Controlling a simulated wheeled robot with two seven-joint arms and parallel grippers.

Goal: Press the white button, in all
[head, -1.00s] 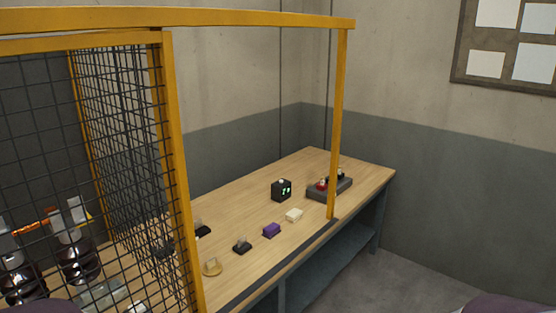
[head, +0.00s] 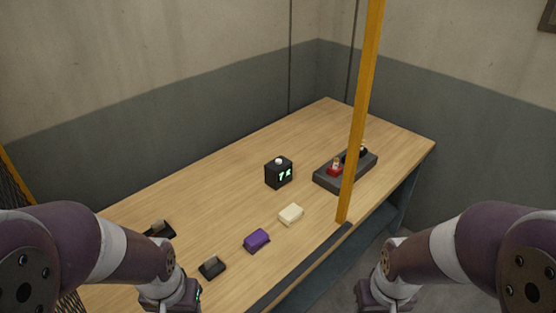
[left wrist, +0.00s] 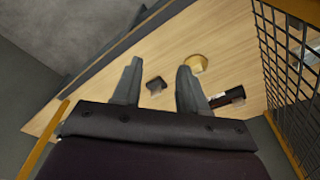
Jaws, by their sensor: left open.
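A black box (head: 279,175) with green lit digits on its front stands on the wooden table. A small white button (head: 279,160) sits on its top. My left arm comes in from the left, low in the head view, well in front of the box. In the left wrist view my left gripper (left wrist: 158,66) is open and empty, its two grey fingers pointing over the table. A small black block (left wrist: 156,83) shows between the fingers, below them. My right arm shows at the lower right; its fingers are out of frame. The white button is not visible in the left wrist view.
A yellow post (head: 360,120) rises at the table's front edge, before a grey tray (head: 325,181) with a red switch (head: 335,168). A cream block (head: 291,214) and purple block (head: 257,240) lie nearer. Wire mesh (left wrist: 290,75) stands right in the wrist view.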

